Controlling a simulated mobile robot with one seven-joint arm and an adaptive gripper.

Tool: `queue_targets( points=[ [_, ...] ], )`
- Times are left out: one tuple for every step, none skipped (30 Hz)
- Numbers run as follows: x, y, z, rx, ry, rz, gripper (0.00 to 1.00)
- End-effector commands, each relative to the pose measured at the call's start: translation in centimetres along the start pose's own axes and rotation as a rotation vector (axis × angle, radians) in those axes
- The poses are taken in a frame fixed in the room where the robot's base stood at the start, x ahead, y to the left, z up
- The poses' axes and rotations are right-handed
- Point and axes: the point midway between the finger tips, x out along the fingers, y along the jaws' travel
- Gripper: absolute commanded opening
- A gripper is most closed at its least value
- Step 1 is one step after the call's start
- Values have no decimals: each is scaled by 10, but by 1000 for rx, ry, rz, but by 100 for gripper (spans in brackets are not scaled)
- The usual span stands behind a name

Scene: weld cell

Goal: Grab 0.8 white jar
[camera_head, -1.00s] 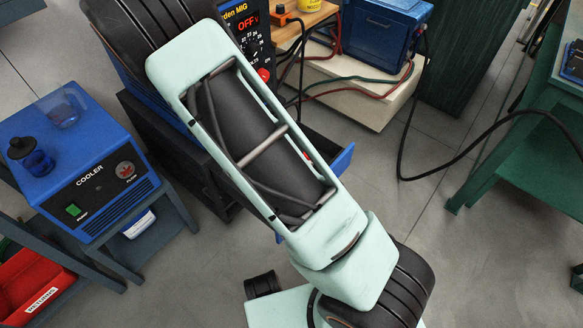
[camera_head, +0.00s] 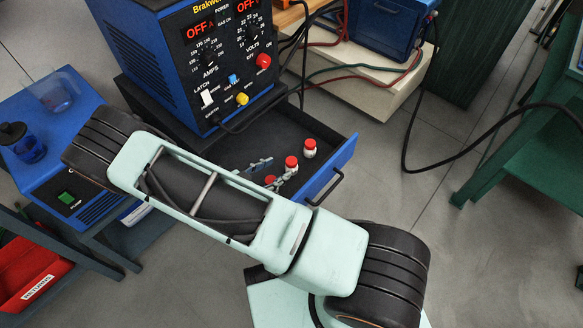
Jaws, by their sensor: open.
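Several small containers lie in the open drawer (camera_head: 250,150) under the blue welding machine. A white jar with a red lid (camera_head: 310,149) stands near the drawer's front right corner. A second red-lidded jar (camera_head: 291,165) is just left of and below it. A third red lid (camera_head: 270,180) shows further left, partly hidden by my arm. I cannot read any label, so I cannot tell which jar is 0.8. My gripper is not in view; only my arm's links cross the picture.
The welding machine (camera_head: 190,60) stands above the drawer, with cables (camera_head: 370,70) running right. A blue cooler (camera_head: 60,120) with a dark-capped jar (camera_head: 25,143) is at left. A red bin (camera_head: 30,270) is at lower left. A green table (camera_head: 530,150) is at right. The floor between is clear.

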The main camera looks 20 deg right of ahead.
Motion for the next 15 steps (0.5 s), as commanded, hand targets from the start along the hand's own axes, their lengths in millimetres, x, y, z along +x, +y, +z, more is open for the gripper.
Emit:
queue_targets(
  points=[
    [4, 0, 0, 0, 1, 0, 46],
    [6, 0, 0, -1, 1, 0, 46],
    [10, 1, 1, -1, 1, 1, 46],
    [14, 2, 1, -1, 1, 1, 46],
    [19, 2, 1, -1, 2, 2, 46],
    [25, 3, 2, -2, 2, 2, 46],
    [30, 4, 2, -2, 2, 2, 46],
    [35, 4, 1, -2, 2, 2, 46],
    [40, 4, 1, -1, 1, 1, 46],
    [44, 3, 0, 0, 2, 1, 46],
    [47, 3, 0, 0, 1, 1, 46],
    [50, 3, 0, 1, 0, 1, 46],
    [52, 3, 0, 1, 0, 1, 46],
    [54, 3, -1, 1, 0, 1, 46],
    [55, 3, -1, 1, 0, 0, 46]
  ],
)
